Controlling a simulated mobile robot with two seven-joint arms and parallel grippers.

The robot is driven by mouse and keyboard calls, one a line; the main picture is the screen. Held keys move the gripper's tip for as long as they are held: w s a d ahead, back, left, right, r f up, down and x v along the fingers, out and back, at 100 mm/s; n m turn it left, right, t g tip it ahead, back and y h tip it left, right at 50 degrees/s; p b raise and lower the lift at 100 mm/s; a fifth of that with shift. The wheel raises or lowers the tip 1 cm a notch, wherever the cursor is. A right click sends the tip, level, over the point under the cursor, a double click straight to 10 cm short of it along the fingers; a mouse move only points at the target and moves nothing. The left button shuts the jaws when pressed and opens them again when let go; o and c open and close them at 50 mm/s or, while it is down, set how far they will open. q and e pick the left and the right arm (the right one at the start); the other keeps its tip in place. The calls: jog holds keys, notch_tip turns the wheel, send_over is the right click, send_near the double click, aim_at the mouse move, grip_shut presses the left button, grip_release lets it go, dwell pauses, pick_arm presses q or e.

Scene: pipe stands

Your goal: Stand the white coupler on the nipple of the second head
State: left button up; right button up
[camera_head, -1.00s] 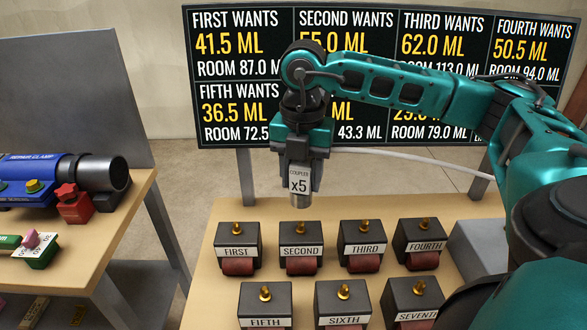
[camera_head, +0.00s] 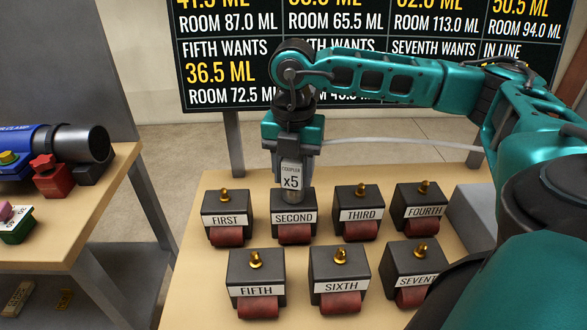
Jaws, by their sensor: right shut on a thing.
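The coupler (camera_head: 291,180) is a pale upright cylinder with a label reading "COUPLER x5". My right gripper (camera_head: 291,158) is shut on its upper part and points straight down. The second head (camera_head: 294,219) is a dark block with a "SECOND" label and a red roller at its front, in the back row. The coupler's lower end is over the top of this head and hides its nipple. I cannot tell whether the coupler rests on the nipple or hangs just above it. My left gripper is not in view.
The first (camera_head: 228,216), third (camera_head: 359,214) and fourth (camera_head: 420,209) heads stand beside it with brass nipples on top. The fifth (camera_head: 256,283), sixth (camera_head: 340,280) and seventh (camera_head: 411,275) stand in front. A board (camera_head: 370,75) with volumes stands behind. A side table (camera_head: 70,225) is at left.

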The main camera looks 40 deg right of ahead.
jog(key=shift+f, duration=0.15)
jog(key=o, duration=1.2)
jog(key=shift+o, duration=0.2)
notch_tip(320, 180, up, 13)
jog(key=shift+f+p, duration=0.1)
jog(key=shift+p, duration=0.6)
